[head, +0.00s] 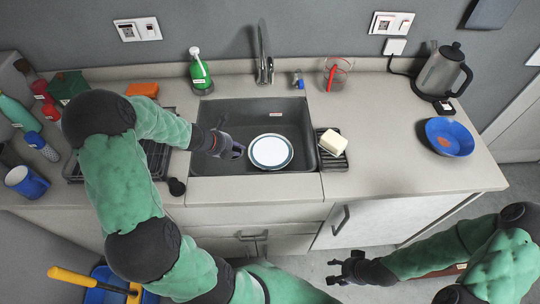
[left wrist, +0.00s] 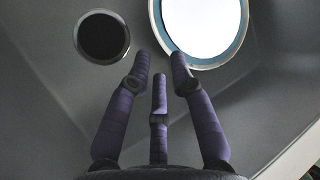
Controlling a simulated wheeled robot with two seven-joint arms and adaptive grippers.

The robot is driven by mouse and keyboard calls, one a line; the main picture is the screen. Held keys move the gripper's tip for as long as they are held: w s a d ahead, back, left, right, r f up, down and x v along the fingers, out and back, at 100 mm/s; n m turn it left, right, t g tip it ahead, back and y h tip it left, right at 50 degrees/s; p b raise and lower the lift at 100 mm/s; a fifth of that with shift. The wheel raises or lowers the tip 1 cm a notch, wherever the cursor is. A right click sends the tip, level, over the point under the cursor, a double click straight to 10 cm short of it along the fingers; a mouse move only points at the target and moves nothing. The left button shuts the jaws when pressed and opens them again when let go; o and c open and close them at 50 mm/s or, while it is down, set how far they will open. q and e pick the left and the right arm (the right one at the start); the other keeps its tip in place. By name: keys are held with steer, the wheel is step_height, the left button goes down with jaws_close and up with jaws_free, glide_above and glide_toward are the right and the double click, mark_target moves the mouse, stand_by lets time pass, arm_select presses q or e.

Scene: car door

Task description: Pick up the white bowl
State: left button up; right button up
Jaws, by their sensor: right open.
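The white bowl (head: 270,151), round with a blue band near its rim, sits in the dark sink (head: 215,118) and looks shallow like a plate from above. My left gripper (head: 237,152) is in the sink just left of the bowl. In the left wrist view the bowl (left wrist: 203,28) is at the top right, and my left gripper's fingers (left wrist: 159,64) are spread and empty. The right fingertip overlaps the bowl's rim; I cannot tell whether it touches. My right gripper (head: 345,267) is open and empty, in front of the counter at lower right.
A faucet (head: 263,55) stands behind the sink. A green soap bottle (head: 199,70) is at its back left. A butter-like block (head: 333,142) is on a rack right of it. A blue bowl (head: 450,137) and a kettle (head: 441,73) are far right. The drain (left wrist: 102,37) is clear.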

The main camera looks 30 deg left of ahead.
mark_target(250, 151)
arm_select(q)
steer(key=b+x, duration=0.2)
steer(key=x, duration=0.3)
steer(key=b+x, duration=0.3)
steer(key=x, duration=0.1)
steer(key=shift+s+f, duration=0.1)
steer(key=shift+f, duration=0.45)
steer(key=shift+w+r, duration=0.1)
steer(key=shift+w, duration=0.15)
steer(key=shift+c, duration=0.3)
jaws_close()
